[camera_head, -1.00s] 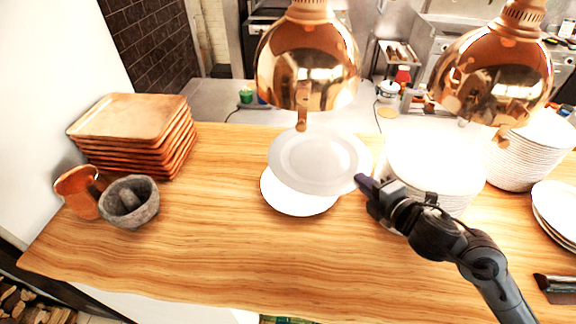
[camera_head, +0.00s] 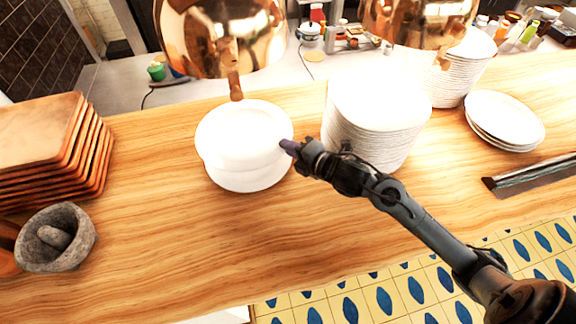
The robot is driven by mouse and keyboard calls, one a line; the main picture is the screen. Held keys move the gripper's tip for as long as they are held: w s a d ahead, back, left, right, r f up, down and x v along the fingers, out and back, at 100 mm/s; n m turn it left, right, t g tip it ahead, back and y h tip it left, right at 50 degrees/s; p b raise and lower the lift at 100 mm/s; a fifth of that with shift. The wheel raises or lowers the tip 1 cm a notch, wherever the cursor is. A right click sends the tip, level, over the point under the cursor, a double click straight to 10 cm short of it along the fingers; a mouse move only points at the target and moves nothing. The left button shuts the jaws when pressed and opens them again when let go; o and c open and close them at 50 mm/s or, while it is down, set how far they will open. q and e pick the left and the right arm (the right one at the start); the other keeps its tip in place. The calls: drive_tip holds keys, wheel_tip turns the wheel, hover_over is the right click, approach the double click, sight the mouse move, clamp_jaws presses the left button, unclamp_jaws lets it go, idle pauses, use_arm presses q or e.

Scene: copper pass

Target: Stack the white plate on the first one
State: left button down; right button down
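The white plate (camera_head: 243,130) is at the middle left of the head view, its right rim at the fingertips of my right gripper (camera_head: 289,147). The gripper appears shut on that rim. The first plate (camera_head: 250,182) lies on the wooden counter under it, and only its near part shows. The upper plate covers the rest and sits slightly toward the back left of it. Glare hides whether the two plates touch. My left gripper is out of view.
A tall stack of white plates (camera_head: 375,135) stands just right of my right gripper. More plates (camera_head: 505,120) stand farther right. Copper lamps (camera_head: 218,40) hang over the back edge. A stone mortar (camera_head: 70,250) and stacked wooden trays (camera_head: 50,150) are at left. The front counter (camera_head: 230,260) is clear.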

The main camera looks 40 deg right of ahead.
drive_tip(key=shift+w+f+b, duration=0.1)
drive_tip(key=shift+f+b, duration=0.25)
drive_tip(key=shift+f, duration=3.35)
drive_tip(key=shift+f, duration=0.1)
drive_tip(key=shift+f, duration=0.25)
drive_tip(key=c, duration=1.6)
unclamp_jaws()
drive_tip(key=shift+f, duration=0.1)
